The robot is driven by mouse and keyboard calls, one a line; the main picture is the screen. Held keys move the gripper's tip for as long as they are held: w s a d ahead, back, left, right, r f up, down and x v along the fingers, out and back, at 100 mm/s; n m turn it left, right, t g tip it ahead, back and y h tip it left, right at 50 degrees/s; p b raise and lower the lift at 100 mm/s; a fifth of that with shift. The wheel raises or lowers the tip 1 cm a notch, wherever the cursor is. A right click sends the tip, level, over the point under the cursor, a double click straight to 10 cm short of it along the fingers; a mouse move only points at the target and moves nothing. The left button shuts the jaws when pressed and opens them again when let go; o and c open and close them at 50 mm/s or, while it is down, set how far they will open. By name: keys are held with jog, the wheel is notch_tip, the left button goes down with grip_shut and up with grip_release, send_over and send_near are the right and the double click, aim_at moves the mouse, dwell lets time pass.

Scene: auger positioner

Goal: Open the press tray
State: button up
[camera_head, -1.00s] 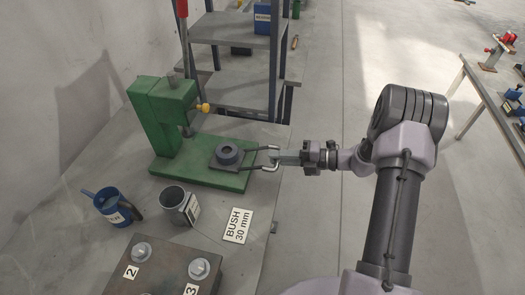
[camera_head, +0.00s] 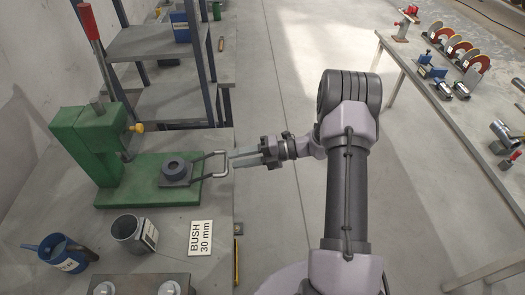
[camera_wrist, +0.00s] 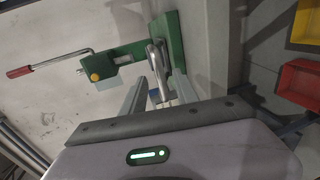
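A blue can (camera_head: 62,252), a grey cup (camera_head: 126,228) and a "BUSH 30 mm" label (camera_head: 200,238) are at the front of the table. A metal shelf (camera_head: 150,42) stands behind. The floor right of the table is clear up to another bench (camera_head: 425,80).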

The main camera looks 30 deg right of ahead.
jog(key=p+v, duration=0.2)
jog(key=v, duration=1.1)
jog(key=shift+d, duration=0.2)
jog(key=shift+s, duration=0.15)
jog(key=s+a+r+n+g+h+b, duration=0.2)
jog(key=s+a+r+n+g+h, duration=0.15)
jog(key=a+r+n, duration=0.45)
jog(key=s+a+r+n+g+h+b, duration=0.2)
jog(key=s+a+r+n+h, duration=0.15)
jog(key=a+n, duration=0.5)
jog(key=s+a+r+n+t+h+b, duration=0.1)
jog(key=s+r+n+t+h, duration=0.1)
jog(key=s+n, duration=0.4)
jog(key=s+a+r+n+t+h+b, duration=0.1)
jog(key=s+a+r+n+t+h, duration=0.1)
jog(key=s+n, duration=0.5)
jog(key=n+t+h, duration=0.1)
jog(key=n, duration=0.5)
jog(key=shift+s+a+n, duration=0.2)
jog(key=shift+a+n, duration=0.1)
jog(key=shift+n, duration=0.05)
jog(key=shift+t, duration=0.25)
